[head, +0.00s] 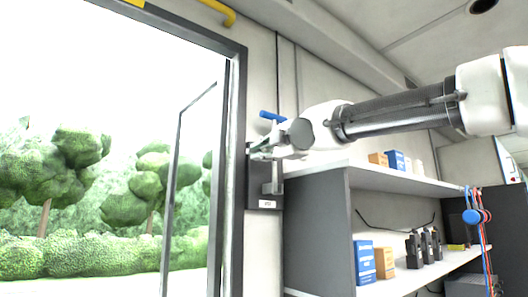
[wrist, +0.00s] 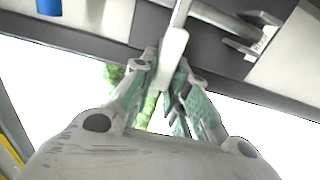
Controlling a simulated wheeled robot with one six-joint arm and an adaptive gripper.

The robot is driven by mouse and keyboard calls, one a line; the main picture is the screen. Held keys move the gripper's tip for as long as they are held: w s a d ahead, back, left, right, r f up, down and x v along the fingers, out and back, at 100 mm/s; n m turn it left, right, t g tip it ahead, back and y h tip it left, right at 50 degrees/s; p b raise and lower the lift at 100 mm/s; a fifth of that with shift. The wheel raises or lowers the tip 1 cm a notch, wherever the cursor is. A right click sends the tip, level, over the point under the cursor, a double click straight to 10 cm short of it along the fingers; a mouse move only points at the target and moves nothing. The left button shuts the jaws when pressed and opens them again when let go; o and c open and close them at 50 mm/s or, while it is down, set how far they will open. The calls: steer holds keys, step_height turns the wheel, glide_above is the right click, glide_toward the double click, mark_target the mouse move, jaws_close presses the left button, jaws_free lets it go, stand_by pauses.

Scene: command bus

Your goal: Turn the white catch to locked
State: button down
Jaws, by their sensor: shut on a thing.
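The white catch (wrist: 174,42) is a slim pale lever at the top middle of the wrist view, with its lower end between my fingers. My gripper (wrist: 168,76) is shut on it. In the head view my gripper (head: 262,151) is at the upper part of a dark lock plate (head: 256,190) beside the door frame, and it hides the catch. I cannot read the catch's locked or unlocked position.
A grey metal bracket (head: 274,186) and a small white label (head: 267,204) are on the plate below my gripper. A blue bar (head: 271,116) sticks out above. The open doorway is left; a shelf (head: 395,180) with boxes is right.

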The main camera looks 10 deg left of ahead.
steer(key=shift+f, duration=0.1)
steer(key=c, duration=1.4)
jaws_free()
steer(key=shift+c, duration=0.2)
steer(key=v, duration=1.2)
